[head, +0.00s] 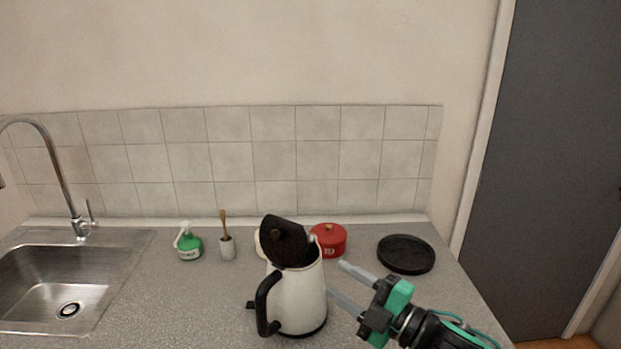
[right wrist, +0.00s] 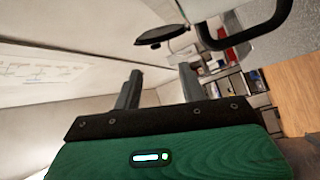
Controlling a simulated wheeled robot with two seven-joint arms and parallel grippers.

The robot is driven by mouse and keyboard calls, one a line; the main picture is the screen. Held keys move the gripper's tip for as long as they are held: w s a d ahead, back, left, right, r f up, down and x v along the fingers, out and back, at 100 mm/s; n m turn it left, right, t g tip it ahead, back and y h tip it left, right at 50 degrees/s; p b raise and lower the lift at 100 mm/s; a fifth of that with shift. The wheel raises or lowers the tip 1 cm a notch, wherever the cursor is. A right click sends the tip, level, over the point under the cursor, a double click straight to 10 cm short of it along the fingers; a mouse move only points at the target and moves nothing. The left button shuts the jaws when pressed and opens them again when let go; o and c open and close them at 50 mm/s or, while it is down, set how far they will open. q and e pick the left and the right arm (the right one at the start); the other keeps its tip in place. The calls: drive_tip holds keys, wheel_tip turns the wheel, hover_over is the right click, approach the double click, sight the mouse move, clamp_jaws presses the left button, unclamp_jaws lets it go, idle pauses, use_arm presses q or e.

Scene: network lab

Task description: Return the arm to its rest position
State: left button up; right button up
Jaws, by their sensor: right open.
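My right gripper (head: 336,279) is open, with its two grey fingers apart and nothing between them. It comes in from the lower right of the head view, just right of the white kettle (head: 298,298). The kettle stands upright on the counter with its black lid (head: 284,242) tilted up and open. Its black handle (head: 264,304) faces left and toward me. In the right wrist view the open fingers (right wrist: 160,72) show empty, with a black curved handle (right wrist: 245,40) at the upper right. My left gripper is not in view.
A red pot (head: 329,242) and a black round plate (head: 406,253) stand behind the gripper. A green bottle (head: 189,245) and a brush in a holder (head: 227,248) stand left of the kettle. The sink (head: 110,262) is at the left. The counter's front right is clear.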

drive_tip(key=s+d+f+m+h, duration=0.3)
drive_tip(key=f+m+h, duration=0.2)
drive_tip(key=f+m, duration=0.25)
drive_tip(key=s+d+f+m+h, duration=0.3)
drive_tip(key=f+m+h, duration=0.25)
drive_tip(key=f, duration=0.35)
drive_tip(key=s+d+f+m+g+h, duration=0.2)
drive_tip(key=s+d+f+m+g, duration=0.25)
drive_tip(key=s+f, duration=0.4)
drive_tip(key=s+d+f+m+g+h, duration=0.2)
drive_tip(key=s+d+f+m+g, duration=0.3)
drive_tip(key=s, duration=0.6)
wheel_tip(320, 180, down, 31)
drive_tip(key=n+g, duration=0.1)
drive_tip(key=s+d+f+g, duration=0.1)
drive_tip(key=s+d+f, duration=0.1)
drive_tip(key=s+f, duration=1.7)
drive_tip(key=shift+s+d+f, duration=0.35)
drive_tip(key=shift+s+d, duration=0.05)
drive_tip(key=shift+s, duration=0.1)
